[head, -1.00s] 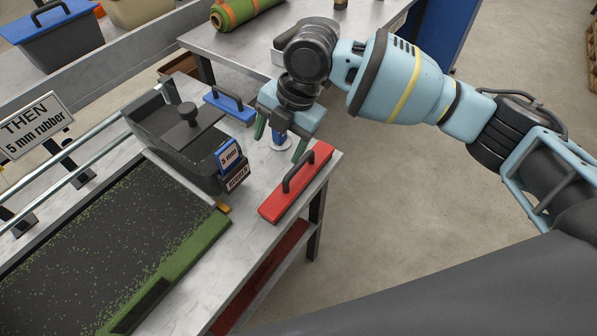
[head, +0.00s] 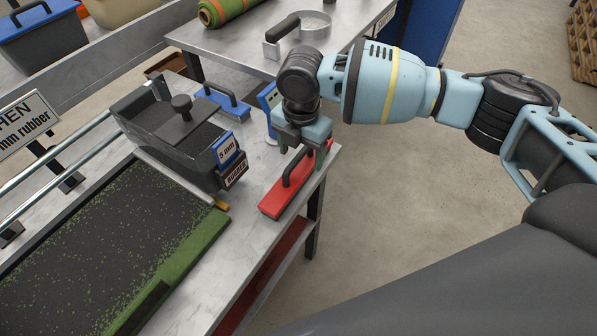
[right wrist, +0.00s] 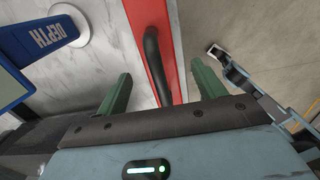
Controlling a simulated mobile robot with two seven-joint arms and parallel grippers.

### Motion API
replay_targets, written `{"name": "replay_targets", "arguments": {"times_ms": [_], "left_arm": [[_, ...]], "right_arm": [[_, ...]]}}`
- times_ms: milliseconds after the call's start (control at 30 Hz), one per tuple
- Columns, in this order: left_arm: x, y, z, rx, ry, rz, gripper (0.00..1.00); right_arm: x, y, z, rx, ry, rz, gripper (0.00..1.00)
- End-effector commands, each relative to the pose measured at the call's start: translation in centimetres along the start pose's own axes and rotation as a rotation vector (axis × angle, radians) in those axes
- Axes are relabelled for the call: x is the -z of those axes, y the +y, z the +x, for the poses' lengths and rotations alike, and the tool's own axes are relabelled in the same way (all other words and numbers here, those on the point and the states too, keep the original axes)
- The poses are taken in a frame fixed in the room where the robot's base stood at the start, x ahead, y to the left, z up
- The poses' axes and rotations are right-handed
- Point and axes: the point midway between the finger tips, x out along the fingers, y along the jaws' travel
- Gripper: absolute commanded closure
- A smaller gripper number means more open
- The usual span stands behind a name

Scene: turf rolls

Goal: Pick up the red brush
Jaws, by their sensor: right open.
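The red brush (head: 272,203) lies on the grey metal table near its right edge, with a black loop handle (head: 290,170) on top. My right gripper (head: 308,155) is above the far end of the brush, pointing down. In the right wrist view its green fingers (right wrist: 160,92) are open, one on each side of the brush, and the black handle (right wrist: 154,55) runs between them. I cannot tell how far the fingertips are above the brush. The far part of the brush is hidden by the gripper in the head view. My left gripper is not in view.
A blue brush (head: 222,101) and a blue depth gauge (head: 268,98) stand beyond the red brush. To the left are a black hopper labelled 5 mm rubber (head: 170,130) and a green-edged turf mat (head: 190,255). Open floor (head: 400,210) lies to the right.

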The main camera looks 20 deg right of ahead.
Motion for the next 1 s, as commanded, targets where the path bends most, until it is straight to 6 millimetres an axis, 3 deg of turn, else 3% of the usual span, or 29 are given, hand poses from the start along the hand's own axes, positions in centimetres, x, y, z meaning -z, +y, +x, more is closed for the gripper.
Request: {"name": "replay_targets", "arguments": {"times_ms": [300, 633, 1000], "left_arm": [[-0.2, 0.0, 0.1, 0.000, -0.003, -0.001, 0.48], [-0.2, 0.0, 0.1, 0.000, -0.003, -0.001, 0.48], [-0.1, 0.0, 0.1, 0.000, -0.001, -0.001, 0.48]], "right_arm": [[0.7, 0.0, 4.2, 0.002, 0.001, 0.001, 0.31], [0.7, 0.1, 4.8, 0.000, 0.001, 0.000, 0.31], [0.7, 0.1, 4.8, 0.000, 0.001, 0.000, 0.78]]}}
